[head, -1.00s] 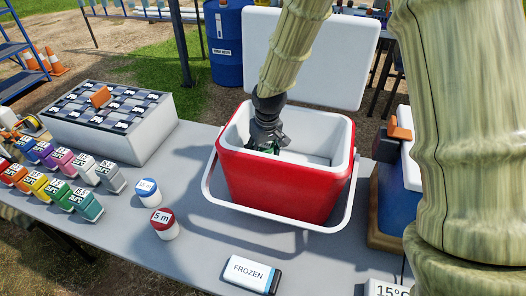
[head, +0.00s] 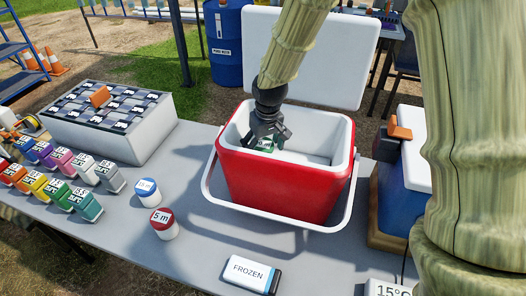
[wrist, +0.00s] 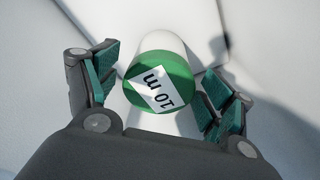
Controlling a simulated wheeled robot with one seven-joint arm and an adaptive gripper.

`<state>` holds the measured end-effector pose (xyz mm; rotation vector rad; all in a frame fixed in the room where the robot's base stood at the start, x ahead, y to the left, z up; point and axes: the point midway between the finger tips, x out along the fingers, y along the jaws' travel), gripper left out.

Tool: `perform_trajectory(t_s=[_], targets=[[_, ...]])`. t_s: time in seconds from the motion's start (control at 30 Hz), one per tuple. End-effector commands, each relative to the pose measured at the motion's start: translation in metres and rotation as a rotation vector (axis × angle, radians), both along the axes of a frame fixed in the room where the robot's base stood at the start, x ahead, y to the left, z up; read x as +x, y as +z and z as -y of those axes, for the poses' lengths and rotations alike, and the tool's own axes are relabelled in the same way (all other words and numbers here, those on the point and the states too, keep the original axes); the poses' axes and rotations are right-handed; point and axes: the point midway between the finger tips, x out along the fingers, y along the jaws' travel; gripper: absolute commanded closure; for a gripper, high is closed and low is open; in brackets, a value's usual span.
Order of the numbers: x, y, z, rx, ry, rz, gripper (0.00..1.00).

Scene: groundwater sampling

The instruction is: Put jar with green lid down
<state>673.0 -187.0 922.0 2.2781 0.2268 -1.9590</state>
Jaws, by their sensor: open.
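The jar with the green lid (wrist: 160,82) is inside the red cooler (head: 277,180), near its left end. Its lid carries a white label reading "10 m", and its white side shows beyond the lid in the wrist view. My gripper (wrist: 158,98) is open, with one finger on each side of the jar and visible gaps between the pads and the lid. In the head view my gripper (head: 266,140) reaches down into the cooler, and only a bit of the green lid shows beneath it. The jar's base is hidden in the head view.
The cooler's white lid (head: 308,58) stands open behind it. Two jars, blue-lidded (head: 148,190) and red-lidded (head: 163,222), stand to its left. A "FROZEN" pack (head: 250,274) lies in front. A blue cooler (head: 398,205) is to the right. The cooler's right inside looks free.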

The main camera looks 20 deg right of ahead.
Motion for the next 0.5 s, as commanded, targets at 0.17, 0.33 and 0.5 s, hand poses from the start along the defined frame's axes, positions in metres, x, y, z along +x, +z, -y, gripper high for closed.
perform_trajectory(t_s=[0.17, 0.33, 0.5], targets=[[-0.004, 0.027, 0.001, 0.0, 0.0, 0.002, 0.18], [-0.007, 0.052, 0.001, 0.001, 0.0, 0.003, 0.18], [-0.011, 0.074, 0.002, 0.001, 0.0, 0.002, 0.18]])
